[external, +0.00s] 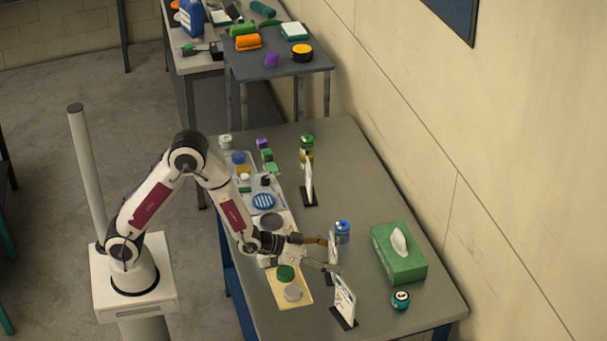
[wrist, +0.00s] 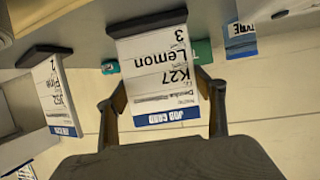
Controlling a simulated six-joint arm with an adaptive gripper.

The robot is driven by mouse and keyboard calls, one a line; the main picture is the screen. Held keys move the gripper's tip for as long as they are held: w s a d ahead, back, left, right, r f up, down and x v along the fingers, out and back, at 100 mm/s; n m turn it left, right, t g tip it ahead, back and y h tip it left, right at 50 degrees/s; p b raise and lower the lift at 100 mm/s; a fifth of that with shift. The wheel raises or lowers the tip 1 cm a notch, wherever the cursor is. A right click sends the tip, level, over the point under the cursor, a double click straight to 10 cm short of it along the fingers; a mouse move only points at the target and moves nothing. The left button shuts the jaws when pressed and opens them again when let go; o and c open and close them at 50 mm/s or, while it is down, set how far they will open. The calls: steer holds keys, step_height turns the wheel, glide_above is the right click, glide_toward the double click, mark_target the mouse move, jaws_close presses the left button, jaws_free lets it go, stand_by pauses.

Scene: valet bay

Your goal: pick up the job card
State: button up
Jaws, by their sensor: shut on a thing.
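The job card (wrist: 158,72) is white with a blue "JOB CARD" band and reads "Lemon 3" and "K27", upside down in the wrist view. Its dark base (wrist: 147,23) shows at the card's foot. My gripper (wrist: 161,92) is shut on it, with a finger at each side edge. In the external view my gripper (external: 329,254) is low over the right part of the table, and the card (external: 333,246) shows edge-on between its fingers. I cannot tell whether the base touches the table.
Another card (external: 345,298) stands nearby in front, and a third (external: 308,178) stands farther back. A blue can (external: 342,232) is close behind the held card. A green tissue box (external: 400,262) and a teal tin (external: 400,300) stand to the right. Trays with jars line the left table edge.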

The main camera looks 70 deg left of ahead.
mark_target(333, 241)
steer(key=shift+r, duration=0.1)
steer(key=shift+r, duration=4.95)
steer(key=shift+w+a+f, duration=0.1)
steer(key=shift+a+f, duration=0.2)
steer(key=shift+f, duration=0.25)
steer(key=w+a+r+n+y, duration=0.1)
steer(key=w+r, duration=0.3)
steer(key=w, duration=0.5)
steer(key=w+a+r+y, duration=0.1)
steer(key=w+r, duration=0.3)
steer(key=w, duration=0.5)
steer(key=shift+w+a+n, duration=0.25)
steer(key=shift+w+n, duration=0.15)
steer(key=shift+f, duration=0.1)
